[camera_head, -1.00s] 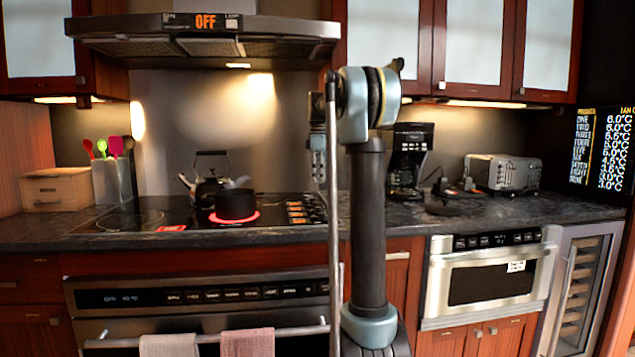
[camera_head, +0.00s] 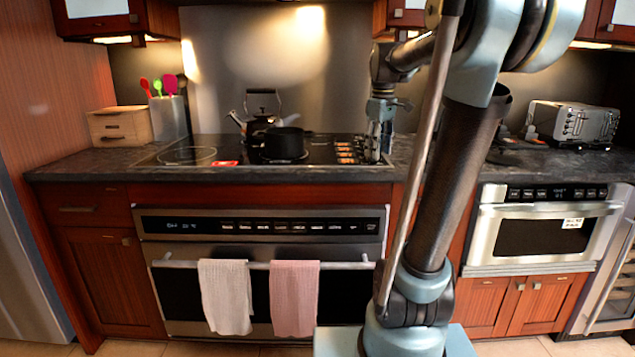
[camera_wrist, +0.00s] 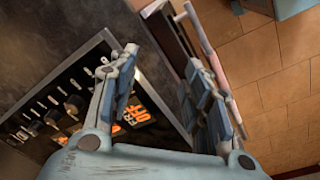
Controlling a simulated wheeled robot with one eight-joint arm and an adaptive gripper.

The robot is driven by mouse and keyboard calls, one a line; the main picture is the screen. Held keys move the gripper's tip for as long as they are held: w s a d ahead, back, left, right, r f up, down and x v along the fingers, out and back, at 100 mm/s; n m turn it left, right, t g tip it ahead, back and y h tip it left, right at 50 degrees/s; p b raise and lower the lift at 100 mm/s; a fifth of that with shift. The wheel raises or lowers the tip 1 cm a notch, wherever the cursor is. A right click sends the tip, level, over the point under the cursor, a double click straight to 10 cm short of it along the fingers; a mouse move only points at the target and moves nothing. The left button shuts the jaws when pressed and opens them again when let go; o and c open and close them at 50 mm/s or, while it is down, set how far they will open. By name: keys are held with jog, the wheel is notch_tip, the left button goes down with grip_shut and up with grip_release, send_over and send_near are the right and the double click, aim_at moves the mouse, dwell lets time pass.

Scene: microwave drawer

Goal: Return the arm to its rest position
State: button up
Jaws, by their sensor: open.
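My gripper (camera_head: 376,152) hangs fingers down above the cooktop's right front edge, beside the control markings. In the wrist view its two fingers (camera_wrist: 160,62) are apart with nothing between them. My arm rises in front of the counter, leans right, and bends back at the top toward the stove. The arm hides part of the counter and cabinets between oven and microwave drawer.
A black pot (camera_head: 284,144) and a kettle (camera_head: 258,122) stand on the cooktop (camera_head: 188,156), left of my gripper. The oven (camera_head: 262,225) and microwave drawer (camera_head: 541,232) are shut. A toaster (camera_head: 573,122) stands at right. Towels hang from the oven handle (camera_head: 340,265).

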jog(key=s+f+m+t, duration=0.1)
jog(key=s+f+m, duration=0.7)
jog(key=s+f, duration=1.6)
jog(key=shift+s+f+m, duration=0.35)
jog(key=shift+m, duration=0.05)
jog(key=shift+w+f, duration=0.2)
jog(key=shift+w, duration=0.25)
